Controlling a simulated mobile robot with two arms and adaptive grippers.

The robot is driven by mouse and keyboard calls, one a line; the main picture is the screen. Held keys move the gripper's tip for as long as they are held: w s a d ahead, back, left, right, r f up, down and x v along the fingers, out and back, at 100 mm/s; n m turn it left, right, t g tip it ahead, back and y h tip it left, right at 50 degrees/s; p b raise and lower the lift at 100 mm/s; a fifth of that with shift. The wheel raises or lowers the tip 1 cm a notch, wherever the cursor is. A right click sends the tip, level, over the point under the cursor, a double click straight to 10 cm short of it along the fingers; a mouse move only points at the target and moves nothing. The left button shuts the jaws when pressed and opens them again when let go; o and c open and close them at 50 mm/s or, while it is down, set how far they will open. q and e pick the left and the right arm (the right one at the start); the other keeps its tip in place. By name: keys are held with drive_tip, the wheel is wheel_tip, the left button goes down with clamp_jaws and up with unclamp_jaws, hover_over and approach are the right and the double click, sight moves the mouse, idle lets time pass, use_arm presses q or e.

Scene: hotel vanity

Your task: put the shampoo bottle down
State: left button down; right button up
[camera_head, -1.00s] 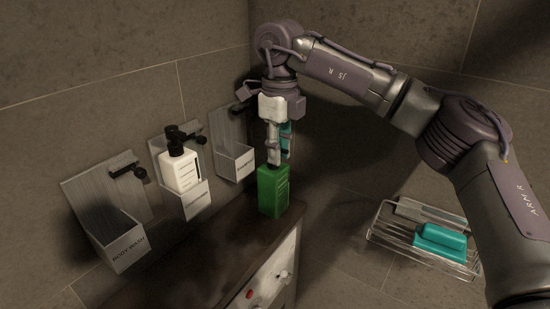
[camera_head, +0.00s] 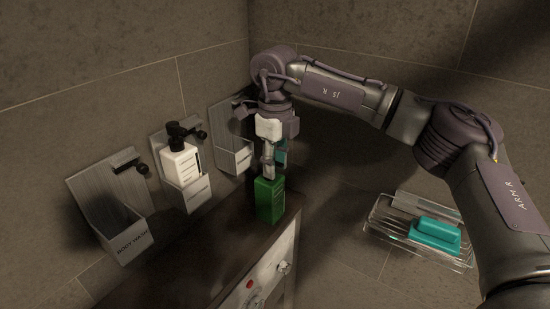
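A green bottle (camera_head: 270,203) is upright over the end of the dark counter (camera_head: 216,250) near the wall; its label is too small to read. My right gripper (camera_head: 268,177) points down from above and its fingers meet the bottle's top, seemingly closed around its neck. The bottle's base is at or very near the counter top; I cannot tell whether it touches. A white bottle with a black pump (camera_head: 180,162) sits in the middle wall holder (camera_head: 195,192). My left gripper is out of view.
The left wall holder marked "BODY WASH" (camera_head: 127,241) is empty. A third holder (camera_head: 237,158) is on the wall behind my gripper, partly hidden. The counter left of the green bottle looks clear.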

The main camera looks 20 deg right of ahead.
drive_tip(key=shift+o, duration=0.6)
drive_tip(key=shift+r+p, duration=0.3)
drive_tip(key=shift+r, duration=0.05)
drive_tip(key=shift+r+b, duration=0.35)
drive_tip(key=shift+b, duration=0.05)
wheel_tip(320, 180, up, 11)
drive_tip(key=b, duration=0.1)
